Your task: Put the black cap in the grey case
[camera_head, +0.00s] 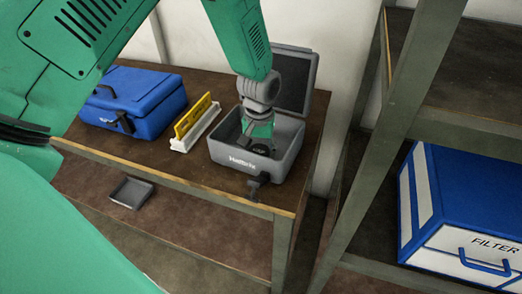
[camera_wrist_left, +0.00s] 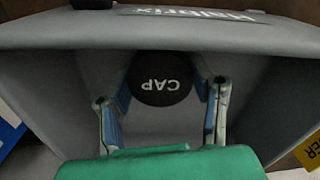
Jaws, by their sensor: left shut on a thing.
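The grey case (camera_head: 225,151) stands open on the wooden table, its lid (camera_head: 296,80) tilted up at the back. My left gripper (camera_head: 260,140) reaches down inside the case. In the left wrist view, my left gripper (camera_wrist_left: 160,90) is shut on the round black cap (camera_wrist_left: 162,92), with a finger on each side and the white word CAP facing the camera. The case wall (camera_wrist_left: 160,32) spans the top of that view. In the head view the cap (camera_head: 262,149) shows only as a dark patch by the fingers. I cannot tell whether it touches the case floor. My right gripper is not in view.
A closed blue case (camera_head: 135,100) stands on the table at the left. A yellow piece (camera_head: 193,117) stands in a white holder (camera_head: 197,131) beside the grey case. A small grey tray (camera_head: 131,193) lies on the lower shelf. A FILTER box (camera_head: 465,215) sits on the right rack.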

